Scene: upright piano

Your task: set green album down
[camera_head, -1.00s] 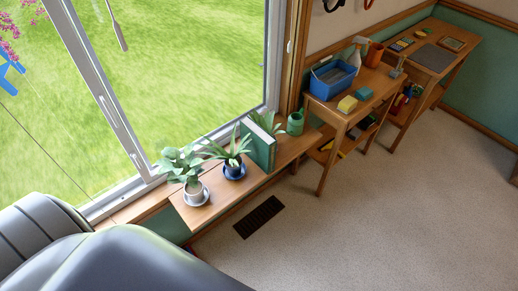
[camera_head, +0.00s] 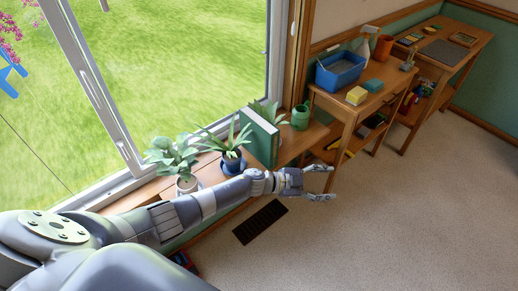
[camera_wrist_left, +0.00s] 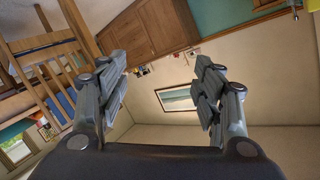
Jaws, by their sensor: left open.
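The green album (camera_head: 259,138) stands upright on the wooden window shelf (camera_head: 292,148), between a plant in a blue pot (camera_head: 232,162) and a green watering can (camera_head: 301,117). My left gripper (camera_head: 325,182) is open and empty, out over the floor in front of the shelf, to the right of and below the album in the head view. In the left wrist view the two fingers (camera_wrist_left: 165,88) are spread with nothing between them. The album does not show in the wrist view. My right gripper is not in view.
A plant in a white pot (camera_head: 184,180) stands at the shelf's left end, partly behind my left arm. A wooden table (camera_head: 345,106) to the right holds a blue bin (camera_head: 340,70) and sponges. A dark floor vent (camera_head: 260,222) lies below. The carpet (camera_head: 400,220) is clear.

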